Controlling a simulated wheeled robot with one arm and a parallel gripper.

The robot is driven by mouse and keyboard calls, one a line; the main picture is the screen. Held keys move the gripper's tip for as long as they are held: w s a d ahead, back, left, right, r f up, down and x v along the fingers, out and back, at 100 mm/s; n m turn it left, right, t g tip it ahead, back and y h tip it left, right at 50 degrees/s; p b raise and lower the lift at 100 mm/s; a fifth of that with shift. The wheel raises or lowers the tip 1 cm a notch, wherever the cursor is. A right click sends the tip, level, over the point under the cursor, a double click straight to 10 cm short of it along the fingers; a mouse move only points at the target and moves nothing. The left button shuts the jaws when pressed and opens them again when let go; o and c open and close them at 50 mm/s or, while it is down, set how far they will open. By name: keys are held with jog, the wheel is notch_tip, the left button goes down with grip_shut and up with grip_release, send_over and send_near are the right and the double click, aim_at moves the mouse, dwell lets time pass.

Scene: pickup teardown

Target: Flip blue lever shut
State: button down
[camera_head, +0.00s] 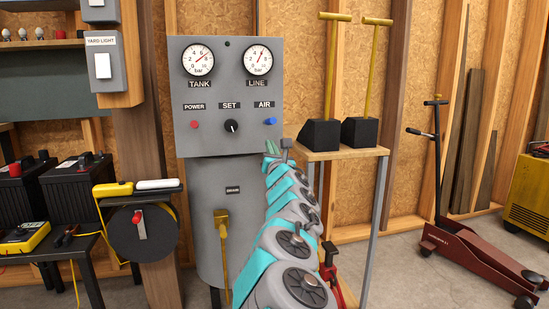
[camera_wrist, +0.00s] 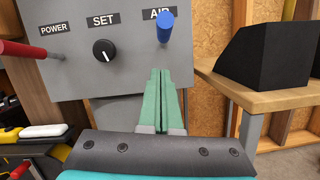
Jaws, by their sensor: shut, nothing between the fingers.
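The blue lever (camera_head: 270,121) sits under the AIR label at the right of the grey panel (camera_head: 225,63). In the wrist view the blue lever (camera_wrist: 165,27) is a short blue rod that hides part of the AIR label; its exact tilt is hard to tell. My gripper (camera_head: 272,148) is shut and empty, just below the blue lever. In the wrist view its green fingertips (camera_wrist: 161,72) are together and lie beneath the lever's lower end.
A red POWER lever (camera_wrist: 30,49) and a black SET knob (camera_wrist: 104,50) are on the panel to the left. A wooden stand (camera_head: 345,153) with black blocks (camera_head: 366,132) is close on the right. A yellow DRAIN handle (camera_head: 222,218) is below.

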jog(key=r+v, duration=0.1)
jog(key=v, duration=0.6)
jog(key=shift+s, duration=0.35)
jog(key=shift+d+r, duration=0.15)
jog(key=shift+d, duration=0.05)
